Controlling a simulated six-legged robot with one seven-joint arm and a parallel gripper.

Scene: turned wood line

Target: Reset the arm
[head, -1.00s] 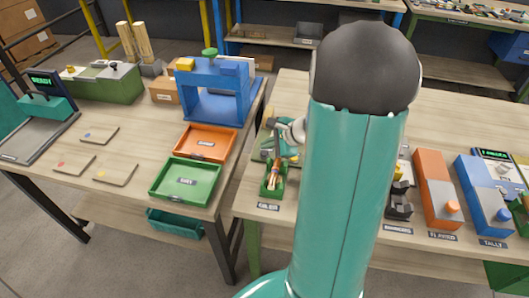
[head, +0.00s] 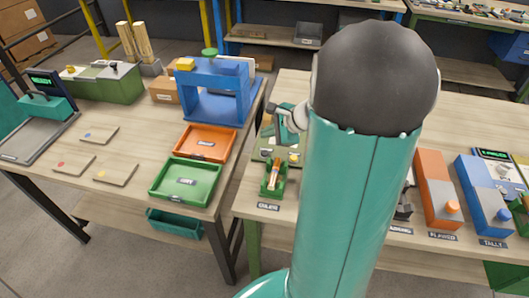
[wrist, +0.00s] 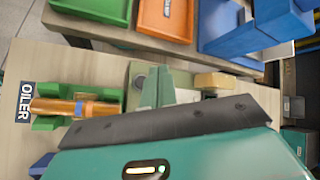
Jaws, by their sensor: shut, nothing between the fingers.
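My teal arm rises through the middle of the head view, its dark elbow cap covering part of the right bench. My gripper (wrist: 165,97) shows in the wrist view beyond a dark plate and teal housing; its fingers are together and empty. In the head view, my wrist hangs left of the arm above the right bench, with the fingertips hard to make out. The oiler (wrist: 75,107), a copper-coloured cylinder with a blue band, lies in a green cradle (wrist: 108,98) to the left of my gripper, apart from it. The oiler also shows in the head view (head: 274,172).
The left bench holds a green tray (head: 186,181), an orange tray (head: 206,143), a blue press-like frame (head: 213,95) and several small boards. A gap separates the benches. Orange (head: 437,190) and blue (head: 482,195) blocks stand on the right bench.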

